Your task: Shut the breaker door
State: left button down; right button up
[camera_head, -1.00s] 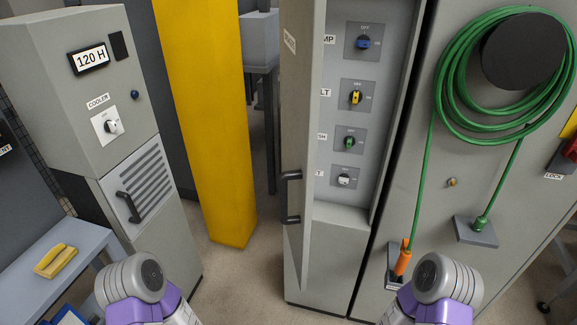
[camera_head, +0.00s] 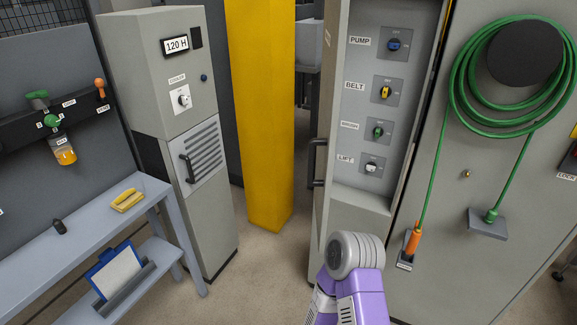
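The breaker door (camera_head: 331,100) stands open on the left side of the breaker cabinet (camera_head: 360,212), seen almost edge-on. Its dark bar handle (camera_head: 314,163) sticks out to the left. Inside the cabinet are the switches marked PUMP (camera_head: 393,45), BELT (camera_head: 386,92), BRUSH (camera_head: 378,132) and LIFT (camera_head: 371,167). A purple and grey link of my arm (camera_head: 352,275) rises at the bottom, in front of the cabinet's lower part. Neither gripper shows.
A yellow column (camera_head: 262,120) and the cooler cabinet (camera_head: 185,130) stand left of the door, with floor between. A workbench (camera_head: 75,235) is at the left. A green hose (camera_head: 462,100) and orange nozzle (camera_head: 413,241) hang on the panel at right.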

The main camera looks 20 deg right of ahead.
aim_at(337, 12)
jog(key=z, duration=0.05)
jog(key=i, duration=0.85)
jog(key=z, duration=0.5)
